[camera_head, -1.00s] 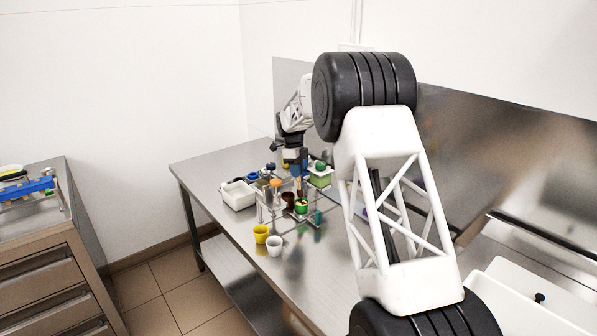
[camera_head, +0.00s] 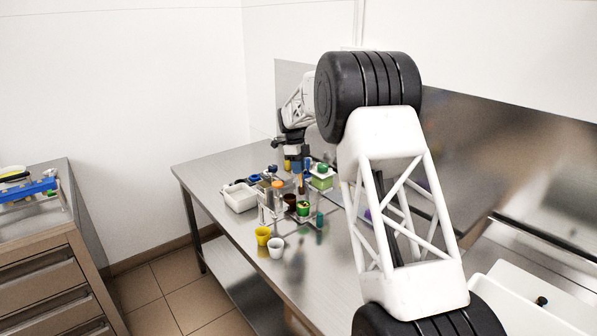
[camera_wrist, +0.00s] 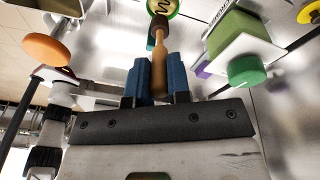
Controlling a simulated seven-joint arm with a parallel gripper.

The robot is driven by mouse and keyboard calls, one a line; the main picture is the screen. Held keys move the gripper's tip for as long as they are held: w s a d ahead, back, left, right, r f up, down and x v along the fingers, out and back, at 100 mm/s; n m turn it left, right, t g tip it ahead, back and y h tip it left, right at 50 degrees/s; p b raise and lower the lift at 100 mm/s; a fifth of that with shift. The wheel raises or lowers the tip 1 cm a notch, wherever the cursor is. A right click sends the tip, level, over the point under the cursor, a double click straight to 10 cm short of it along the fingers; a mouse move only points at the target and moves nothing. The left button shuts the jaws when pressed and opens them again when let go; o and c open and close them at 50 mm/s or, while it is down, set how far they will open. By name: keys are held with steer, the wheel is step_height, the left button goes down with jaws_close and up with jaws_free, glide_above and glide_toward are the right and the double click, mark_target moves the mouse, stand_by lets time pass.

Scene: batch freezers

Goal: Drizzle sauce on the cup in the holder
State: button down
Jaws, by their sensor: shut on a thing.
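My gripper (camera_wrist: 157,82) has blue fingers shut on a brown tapered sauce bottle (camera_wrist: 158,58), whose narrow end points toward a cup in the wrist view. That cup (camera_wrist: 163,5) has a yellow-green rim and a dark zigzag line on its top; the frame edge cuts it off. In the head view a green cup (camera_head: 303,209) stands in the clear holder (camera_head: 275,214), next to a dark brown cup (camera_head: 290,199). My gripper (camera_head: 299,165) is above and behind the green cup there. The bottle is small and partly lost among other items in this view.
A yellow cup (camera_head: 262,236) and a white cup (camera_head: 276,248) stand in front of the holder. A white tub (camera_head: 239,197) is at left. A green-capped container (camera_wrist: 245,70) and an orange knob (camera_wrist: 46,49) flank my gripper closely.

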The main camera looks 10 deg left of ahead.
steer(key=shift+r, duration=2.4)
